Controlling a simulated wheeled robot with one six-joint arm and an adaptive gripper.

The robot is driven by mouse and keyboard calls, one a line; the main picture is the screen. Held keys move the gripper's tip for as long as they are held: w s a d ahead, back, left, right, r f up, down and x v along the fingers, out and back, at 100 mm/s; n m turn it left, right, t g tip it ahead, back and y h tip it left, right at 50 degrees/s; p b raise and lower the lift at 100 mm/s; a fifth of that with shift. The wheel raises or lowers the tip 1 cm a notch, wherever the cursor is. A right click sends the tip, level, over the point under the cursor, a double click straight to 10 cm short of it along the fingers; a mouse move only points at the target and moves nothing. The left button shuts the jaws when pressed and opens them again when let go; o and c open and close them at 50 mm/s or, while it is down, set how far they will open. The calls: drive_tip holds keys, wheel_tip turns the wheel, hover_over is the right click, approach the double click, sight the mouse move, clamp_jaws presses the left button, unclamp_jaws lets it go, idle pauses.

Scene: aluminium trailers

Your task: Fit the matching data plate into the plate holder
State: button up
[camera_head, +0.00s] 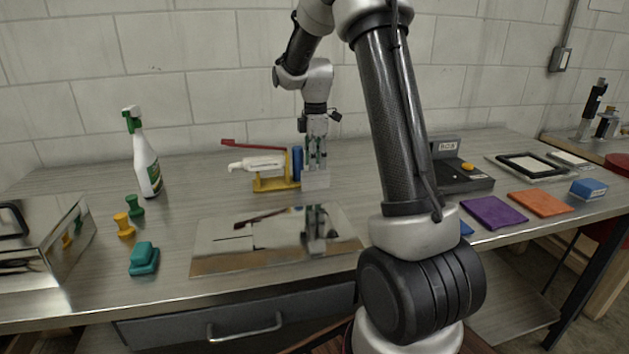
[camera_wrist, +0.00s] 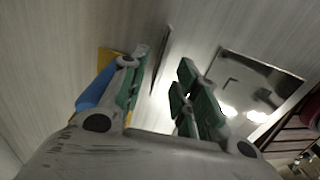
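My gripper (camera_head: 316,158) points down over the middle of the bench, behind a shiny metal sheet (camera_head: 222,262). In the wrist view its green-padded fingers (camera_wrist: 162,98) are apart. A thin grey plate (camera_wrist: 161,62) shows nearly edge-on in the gap, with room on both sides. In the head view a pale grey plate-like piece (camera_head: 316,182) sits just below the fingertips; I cannot read any marking. I cannot tell which thing is the plate holder.
A yellow stand with a white bottle (camera_head: 262,164) and a blue cylinder (camera_head: 297,162) are close left of my gripper. A spray bottle (camera_head: 146,158), a metal toolbox (camera_head: 40,240) and teal block (camera_head: 143,258) stand left. A dark device (camera_head: 463,178) and blue box (camera_head: 588,188) are right.

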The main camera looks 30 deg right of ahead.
sight(316, 189)
wheel_tip(316, 189, down, 5)
drive_tip(key=shift+f, duration=0.15)
clamp_jaws()
